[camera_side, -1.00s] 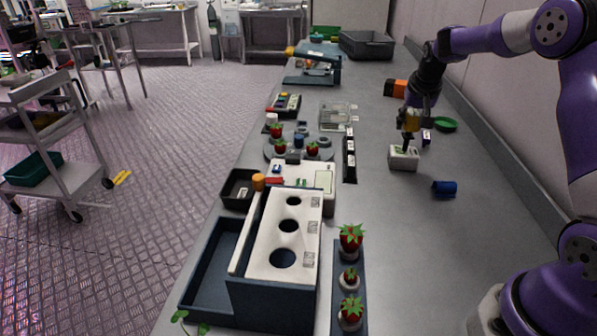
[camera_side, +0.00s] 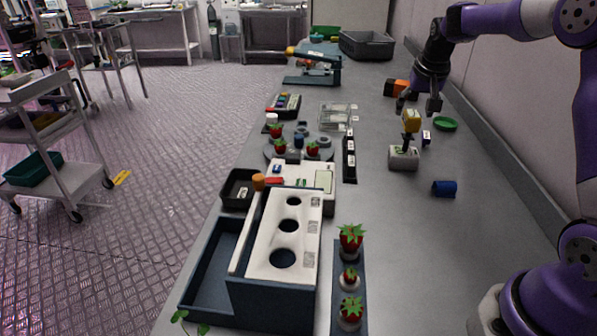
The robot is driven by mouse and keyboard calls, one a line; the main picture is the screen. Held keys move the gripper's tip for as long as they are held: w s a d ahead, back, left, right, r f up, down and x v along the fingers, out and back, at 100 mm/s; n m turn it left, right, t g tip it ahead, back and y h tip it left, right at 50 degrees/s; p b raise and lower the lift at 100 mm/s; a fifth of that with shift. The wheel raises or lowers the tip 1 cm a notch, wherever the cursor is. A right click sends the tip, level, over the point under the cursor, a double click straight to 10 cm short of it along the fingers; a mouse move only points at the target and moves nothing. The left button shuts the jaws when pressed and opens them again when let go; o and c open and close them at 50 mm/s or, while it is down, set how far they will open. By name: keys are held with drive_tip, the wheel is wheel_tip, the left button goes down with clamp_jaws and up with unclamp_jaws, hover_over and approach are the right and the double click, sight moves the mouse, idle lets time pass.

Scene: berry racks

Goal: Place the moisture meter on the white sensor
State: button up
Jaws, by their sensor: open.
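The moisture meter (camera_side: 411,121) has a yellow head and a dark stem below it. It stands upright on the white sensor (camera_side: 403,158), a small pale block on the right part of the bench. The stem's lower end meets the top of the block. My gripper (camera_side: 420,108) is open, at and above the level of the yellow head. Its fingers are spread to either side in the picture, and I see nothing held between them. Whether a finger still touches the meter cannot be told from this view.
A black strip (camera_side: 349,158) lies left. The bench right of the strawberry rack (camera_side: 345,300) is clear.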

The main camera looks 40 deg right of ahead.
drive_tip(key=s+a+r+n+t+y, duration=0.1)
drive_tip(key=s+a+r+n, duration=0.15)
drive_tip(key=a+r, duration=0.2)
drive_tip(key=s+a+r+n, duration=0.1)
drive_tip(key=s+a+r, duration=0.3)
drive_tip(key=a, duration=0.2)
drive_tip(key=s+a+f+n+y, duration=0.1)
drive_tip(key=s+a+f+n, duration=0.1)
drive_tip(key=s+a, duration=0.3)
drive_tip(key=s+a+f+n+t+y, duration=0.1)
drive_tip(key=s+a+f+n, duration=0.2)
drive_tip(key=s+a, duration=0.3)
drive_tip(key=shift+a, duration=0.75)
drive_tip(key=shift+o, duration=0.4)
drive_tip(key=shift+r+n, duration=0.1)
drive_tip(key=shift+n, duration=0.15)
